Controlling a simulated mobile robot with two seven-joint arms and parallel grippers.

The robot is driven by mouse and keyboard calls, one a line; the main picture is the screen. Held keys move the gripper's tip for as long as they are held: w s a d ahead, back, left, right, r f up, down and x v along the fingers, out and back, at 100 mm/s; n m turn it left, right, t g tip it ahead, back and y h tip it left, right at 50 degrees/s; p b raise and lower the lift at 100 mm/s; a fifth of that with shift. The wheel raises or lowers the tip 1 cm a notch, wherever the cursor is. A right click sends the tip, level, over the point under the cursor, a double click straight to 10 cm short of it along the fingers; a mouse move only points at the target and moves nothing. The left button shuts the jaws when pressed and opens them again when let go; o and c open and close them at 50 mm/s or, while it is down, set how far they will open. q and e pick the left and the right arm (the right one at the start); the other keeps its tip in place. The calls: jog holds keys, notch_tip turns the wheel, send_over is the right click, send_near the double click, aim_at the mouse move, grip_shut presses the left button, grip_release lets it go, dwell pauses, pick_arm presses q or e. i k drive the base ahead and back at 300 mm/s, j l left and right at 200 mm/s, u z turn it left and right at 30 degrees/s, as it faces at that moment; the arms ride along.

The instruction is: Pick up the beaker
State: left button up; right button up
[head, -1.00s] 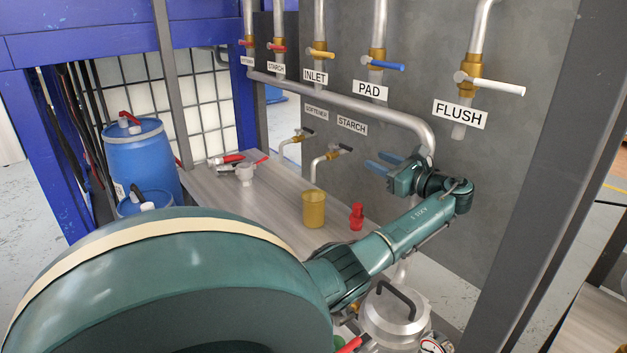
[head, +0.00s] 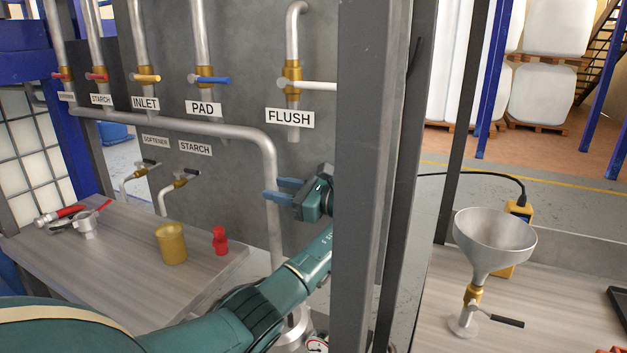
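A mustard-yellow cup-shaped vessel (head: 171,245), the likely beaker, stands upright on the grey wood-look table (head: 120,270) at left. My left gripper (head: 274,190) is to its right and higher in the picture, in front of the grey panel and a vertical pipe. Its two blue fingers point left and are apart, with nothing seen between them. The gripper is clear of the vessel. The grey post hides part of my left arm. My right gripper is not in view.
A small red object (head: 220,240) stands just right of the vessel. Metal fittings (head: 85,222) lie at the table's back left. A grey post (head: 370,200) rises right of my gripper. A metal funnel (head: 490,240) stands on another surface beyond.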

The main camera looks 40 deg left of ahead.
aim_at(172, 244)
jog(key=k+j, duration=0.15)
jog(key=k, duration=0.35)
jog(key=k+j, duration=0.15)
jog(key=k, duration=0.3)
jog(key=k+j, duration=0.2)
jog(key=k, duration=0.3)
